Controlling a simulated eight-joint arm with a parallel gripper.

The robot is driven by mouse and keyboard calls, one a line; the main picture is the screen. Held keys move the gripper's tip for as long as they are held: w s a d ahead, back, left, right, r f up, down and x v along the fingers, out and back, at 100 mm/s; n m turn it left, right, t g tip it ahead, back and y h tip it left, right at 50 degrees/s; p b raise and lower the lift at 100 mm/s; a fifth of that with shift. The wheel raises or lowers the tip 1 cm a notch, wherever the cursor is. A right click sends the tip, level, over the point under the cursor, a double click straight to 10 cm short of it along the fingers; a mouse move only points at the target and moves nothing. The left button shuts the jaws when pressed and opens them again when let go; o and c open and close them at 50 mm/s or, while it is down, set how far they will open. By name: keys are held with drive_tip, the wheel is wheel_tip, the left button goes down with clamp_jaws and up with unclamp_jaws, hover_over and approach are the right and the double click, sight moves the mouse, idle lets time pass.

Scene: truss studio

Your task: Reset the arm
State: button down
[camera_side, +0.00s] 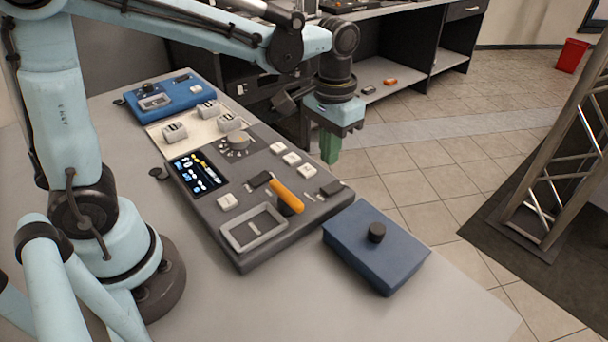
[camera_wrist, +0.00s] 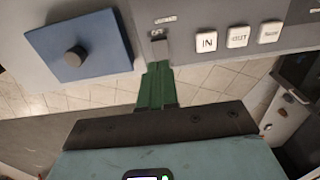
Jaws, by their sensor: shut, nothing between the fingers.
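My gripper (camera_side: 330,148) has green fingers pressed together with nothing between them. In the side view it hangs from my light blue arm, pointing down, beyond the far edge of the grey control panel (camera_side: 228,258). In the wrist view the gripper (camera_wrist: 157,66) points at the panel's edge, close to a dark switch (camera_wrist: 159,48) there. I cannot tell whether the fingertips touch it. The panel has a lit screen (camera_side: 198,173), an orange-handled lever (camera_side: 287,195), a round knob (camera_side: 238,141) and several white buttons (camera_wrist: 206,42).
A blue box with a black knob (camera_side: 376,233) sits right of the panel. A blue device (camera_side: 170,95) stands at the panel's far left. The grey table (camera_side: 430,290) is bare at the front right. A metal truss (camera_side: 565,150) and a red bin (camera_side: 572,55) stand beyond.

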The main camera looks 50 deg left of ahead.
drive_tip(key=s+a+r+t, duration=0.2)
drive_tip(key=s+a+t, duration=0.4)
drive_tip(key=s+t, duration=0.1)
drive_tip(key=shift+s+r, duration=0.15)
drive_tip(key=shift+s, duration=0.35)
drive_tip(key=w+d+r+m+g, duration=0.2)
drive_tip(key=w+d+m+g, duration=0.1)
drive_tip(key=m, duration=0.6)
drive_tip(key=w+d+r+m+g, duration=0.3)
drive_tip(key=w+m+g, duration=0.2)
drive_tip(key=w+m, duration=0.2)
drive_tip(key=shift+m, duration=1)
